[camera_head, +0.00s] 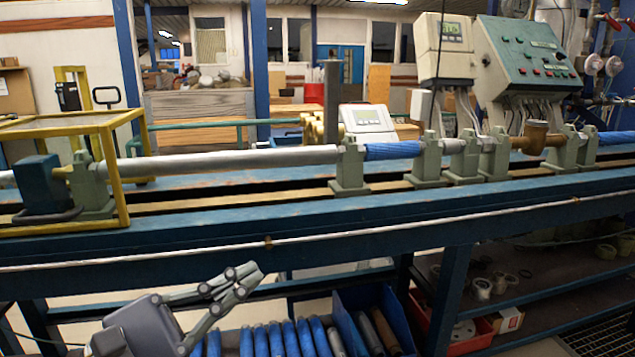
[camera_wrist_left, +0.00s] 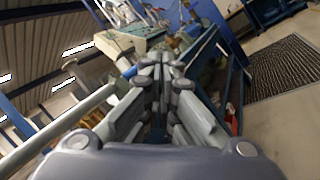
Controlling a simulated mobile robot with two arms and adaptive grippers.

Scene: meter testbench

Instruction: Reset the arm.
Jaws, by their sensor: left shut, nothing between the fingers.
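My left gripper (camera_head: 252,275) shows at the bottom left of the head view, in front of the blue bench (camera_head: 400,227) and below its top edge. Its grey fingers are together and hold nothing. In the left wrist view the gripper (camera_wrist_left: 160,65) also shows shut and empty, with the bench and pipe line tilted behind it. My right gripper is not in view.
A pipe (camera_head: 225,161) runs along the bench through green clamps. A yellow frame (camera_head: 118,180) stands at the left. A control panel (camera_head: 530,57) stands at the back right. Blue cylinders (camera_head: 275,340) and a blue bin (camera_head: 345,325) lie below the bench near my gripper.

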